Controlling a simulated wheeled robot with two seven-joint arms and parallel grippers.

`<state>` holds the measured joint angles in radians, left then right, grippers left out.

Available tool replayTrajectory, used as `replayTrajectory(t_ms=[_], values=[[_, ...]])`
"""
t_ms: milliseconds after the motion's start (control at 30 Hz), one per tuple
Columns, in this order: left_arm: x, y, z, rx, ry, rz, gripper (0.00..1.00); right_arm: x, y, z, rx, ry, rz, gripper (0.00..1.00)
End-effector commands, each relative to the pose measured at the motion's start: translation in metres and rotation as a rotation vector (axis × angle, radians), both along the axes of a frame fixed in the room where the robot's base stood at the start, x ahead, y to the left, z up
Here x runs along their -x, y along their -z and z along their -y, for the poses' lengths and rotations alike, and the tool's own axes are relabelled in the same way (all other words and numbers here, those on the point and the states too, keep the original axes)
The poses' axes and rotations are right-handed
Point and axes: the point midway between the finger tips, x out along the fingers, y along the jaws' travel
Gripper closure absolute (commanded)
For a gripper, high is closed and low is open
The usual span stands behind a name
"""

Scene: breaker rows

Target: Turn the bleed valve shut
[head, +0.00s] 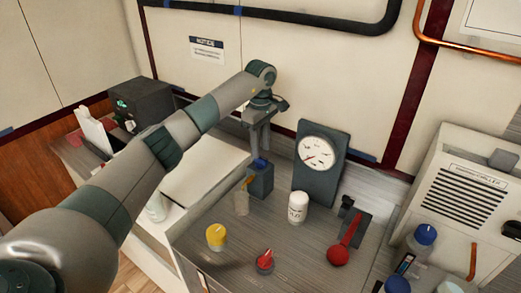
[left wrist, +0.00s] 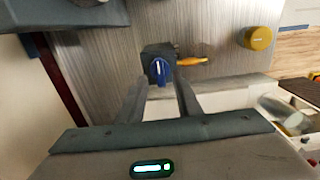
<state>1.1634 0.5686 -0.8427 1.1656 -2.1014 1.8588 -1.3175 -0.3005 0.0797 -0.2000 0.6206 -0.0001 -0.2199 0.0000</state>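A dark block (head: 261,182) with a blue knob (head: 260,163) on top and an orange handle at its side stands near the back of the bench; it looks like a valve, though I read no label on it. In the left wrist view the blue knob (left wrist: 160,70) and the orange handle (left wrist: 192,61) show clearly, the handle pointing right. My left gripper (head: 258,146) points down just above the knob. Its fingers (left wrist: 163,84) are apart, with nothing between them that I can see held. Contact with the block cannot be told. My right gripper is out of view.
A gauge (head: 317,156) stands right of the block, with a white bottle (head: 298,207) before it. A yellow knob (head: 216,236), a red knob (head: 265,261) and a red-handled lever (head: 338,256) are nearer on the bench (head: 205,270). A vented cabinet (head: 465,200) stands right.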

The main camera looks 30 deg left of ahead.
Motion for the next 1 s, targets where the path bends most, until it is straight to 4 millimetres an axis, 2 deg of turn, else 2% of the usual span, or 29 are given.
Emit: replayTrajectory(t_ms=[100,300,667,800,1000], values=[[0.001,0.015,0.001,0.002,0.001,-0.002,0.69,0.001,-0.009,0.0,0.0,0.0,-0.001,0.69],[0.0,0.031,0.001,0.002,0.0,-0.001,0.69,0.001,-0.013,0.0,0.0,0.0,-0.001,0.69],[0.0,0.035,0.0,0.001,0.001,0.001,0.69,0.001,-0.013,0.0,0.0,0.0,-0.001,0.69],[0.0,0.035,0.0,0.0,0.001,0.001,1.0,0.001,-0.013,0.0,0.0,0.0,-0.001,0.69],[0.0,0.035,0.0,0.0,-0.001,0.0,1.0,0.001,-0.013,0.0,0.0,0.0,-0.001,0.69]])
